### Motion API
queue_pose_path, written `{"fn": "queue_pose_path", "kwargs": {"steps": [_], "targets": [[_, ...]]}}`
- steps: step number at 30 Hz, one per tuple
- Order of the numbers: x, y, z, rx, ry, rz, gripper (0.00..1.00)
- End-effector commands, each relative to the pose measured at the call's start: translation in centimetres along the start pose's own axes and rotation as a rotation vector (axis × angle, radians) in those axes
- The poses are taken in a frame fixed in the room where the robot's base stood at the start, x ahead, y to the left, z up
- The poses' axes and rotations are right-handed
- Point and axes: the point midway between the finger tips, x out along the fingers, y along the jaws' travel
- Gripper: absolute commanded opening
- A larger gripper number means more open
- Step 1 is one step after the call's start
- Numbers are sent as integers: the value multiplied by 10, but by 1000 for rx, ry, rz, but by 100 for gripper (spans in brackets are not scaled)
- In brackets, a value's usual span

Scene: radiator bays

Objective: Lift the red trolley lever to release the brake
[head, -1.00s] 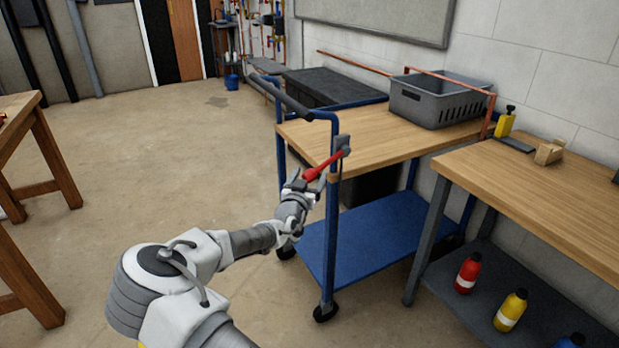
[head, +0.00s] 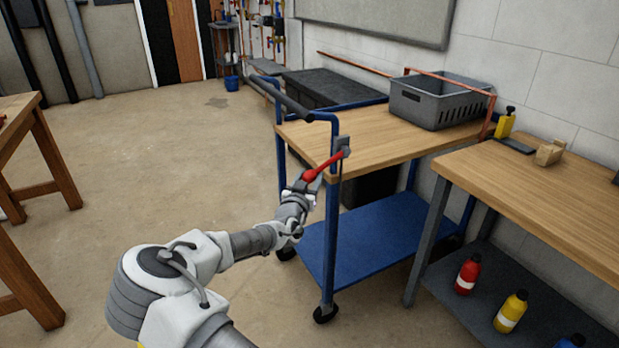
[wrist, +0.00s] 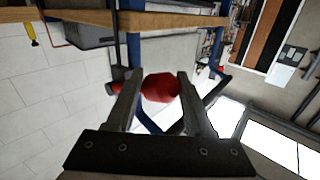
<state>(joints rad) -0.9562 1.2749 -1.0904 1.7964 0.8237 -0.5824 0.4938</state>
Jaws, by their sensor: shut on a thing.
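The red lever (head: 324,165) is on the near corner post of the blue trolley (head: 331,230). It slopes down and left from a grey bracket (head: 342,147) to its rounded knob. My gripper (head: 305,186) is at the knob end of the lever. In the wrist view, the red knob (wrist: 160,87) sits between the two fingers of my gripper (wrist: 161,92), which are shut on it. The fingers hide part of the knob in the head view.
A grey crate (head: 425,112) stands on the trolley's wooden top. A workbench (head: 540,180) with bottles on its lower shelf is close on the right. Wooden table legs (head: 50,150) stand at the far left. The floor (head: 170,160) between is clear.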

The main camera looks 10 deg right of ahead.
Motion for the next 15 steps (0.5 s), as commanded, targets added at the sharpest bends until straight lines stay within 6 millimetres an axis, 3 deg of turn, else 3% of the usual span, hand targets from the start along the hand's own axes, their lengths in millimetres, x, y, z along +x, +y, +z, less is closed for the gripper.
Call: {"fn": "queue_pose_path", "kwargs": {"steps": [15], "targets": [[-4,-8,-34,144,-121,1,0]]}}
